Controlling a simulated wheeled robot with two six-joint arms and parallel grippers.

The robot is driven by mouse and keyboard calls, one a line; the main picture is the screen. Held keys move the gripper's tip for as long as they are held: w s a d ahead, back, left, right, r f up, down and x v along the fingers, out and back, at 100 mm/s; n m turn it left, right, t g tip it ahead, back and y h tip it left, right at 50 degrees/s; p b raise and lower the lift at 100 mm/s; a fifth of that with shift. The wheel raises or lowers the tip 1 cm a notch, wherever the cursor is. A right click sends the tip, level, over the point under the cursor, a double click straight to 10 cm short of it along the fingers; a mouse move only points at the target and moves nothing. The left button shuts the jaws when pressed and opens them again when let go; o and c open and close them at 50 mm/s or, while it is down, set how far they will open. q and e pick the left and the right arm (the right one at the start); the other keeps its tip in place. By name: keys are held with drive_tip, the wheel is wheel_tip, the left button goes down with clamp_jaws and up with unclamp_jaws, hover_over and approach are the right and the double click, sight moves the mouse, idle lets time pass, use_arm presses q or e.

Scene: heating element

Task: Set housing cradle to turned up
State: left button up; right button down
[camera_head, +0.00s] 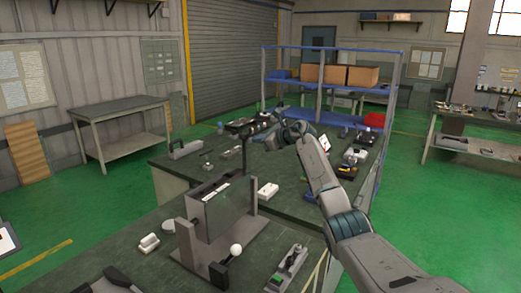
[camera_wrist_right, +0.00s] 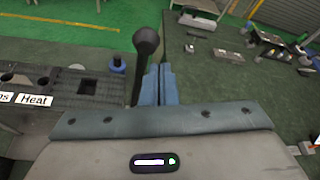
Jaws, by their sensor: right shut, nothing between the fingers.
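I cannot tell for certain which thing is the housing cradle. A grey box (camera_head: 222,208) stands upright between grey posts on the near bench, with a white-knobbed lever (camera_head: 235,250) in front of it. My right gripper (camera_head: 272,138) reaches over the far bench, small and partly hidden by its wrist. In the right wrist view its blue fingers (camera_wrist_right: 158,85) are shut and empty. A dark ball-topped lever (camera_wrist_right: 146,45) stands just left of the fingers; I cannot tell whether they touch. A dark panel (camera_wrist_right: 62,92) with a "Heat" label lies left of it.
The near bench (camera_head: 120,262) holds white blocks and a small grey device (camera_head: 287,268) with a green part. Tools and small parts crowd the far bench's right side. A blue-framed shelf (camera_head: 300,83) with brown boxes stands behind. Green floor is open on both sides.

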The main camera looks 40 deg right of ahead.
drive_tip(key=s+d+r+b, duration=0.1)
drive_tip(key=s+r+b, duration=0.2)
drive_tip(key=r, duration=0.6)
drive_tip(key=shift+s+d, duration=0.3)
drive_tip(key=shift+s, duration=0.1)
drive_tip(key=shift+w+a, duration=0.1)
